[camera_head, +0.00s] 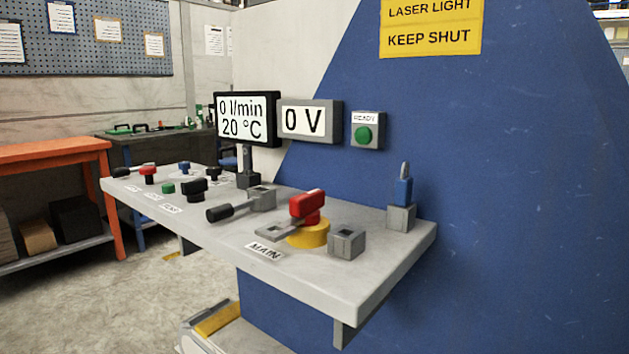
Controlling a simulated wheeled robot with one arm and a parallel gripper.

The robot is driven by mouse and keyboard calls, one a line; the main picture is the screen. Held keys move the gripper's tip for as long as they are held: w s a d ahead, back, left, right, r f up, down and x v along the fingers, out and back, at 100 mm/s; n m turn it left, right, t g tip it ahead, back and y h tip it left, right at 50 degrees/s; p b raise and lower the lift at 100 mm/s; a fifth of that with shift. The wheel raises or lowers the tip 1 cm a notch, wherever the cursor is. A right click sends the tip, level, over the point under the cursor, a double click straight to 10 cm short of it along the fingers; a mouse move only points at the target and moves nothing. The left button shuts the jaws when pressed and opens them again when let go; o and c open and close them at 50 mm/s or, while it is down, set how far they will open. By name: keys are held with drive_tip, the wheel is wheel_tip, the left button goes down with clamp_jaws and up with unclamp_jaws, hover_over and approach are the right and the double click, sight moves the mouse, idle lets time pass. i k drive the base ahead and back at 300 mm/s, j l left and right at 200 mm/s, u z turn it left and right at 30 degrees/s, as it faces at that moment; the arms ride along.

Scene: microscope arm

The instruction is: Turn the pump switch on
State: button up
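A grey control shelf (350,290) carries several switches and knobs. A black knob (193,190) stands behind a small label (170,209) too small to read surely, so I cannot tell which control is the pump switch. Beside it are a green button (168,188), a red knob (148,174), a blue knob (184,167) and another black knob (213,174). A black-handled lever (228,211) lies low, pointing left. A red handle (308,207) sits on a yellow base by the MAIN label (265,251). A display (246,120) reads 0 l/min and 20 °C. My gripper is not in view.
A second display (309,121) reads 0 V, beside a READY box with a green button (363,134). A blue padlock (402,191) stands on a grey block at the shelf's right. An orange bench (50,154) stands left. Open floor (150,290) lies before the shelf.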

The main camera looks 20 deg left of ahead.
sight(194, 190)
drive_tip(key=u, duration=1.75)
drive_tip(key=i+j, duration=0.15)
drive_tip(key=j, duration=0.15)
drive_tip(key=i+j, duration=0.2)
drive_tip(key=j+u, duration=0.25)
drive_tip(key=i+j+z, duration=0.2)
drive_tip(key=k+l, duration=0.05)
drive_tip(key=l, duration=0.05)
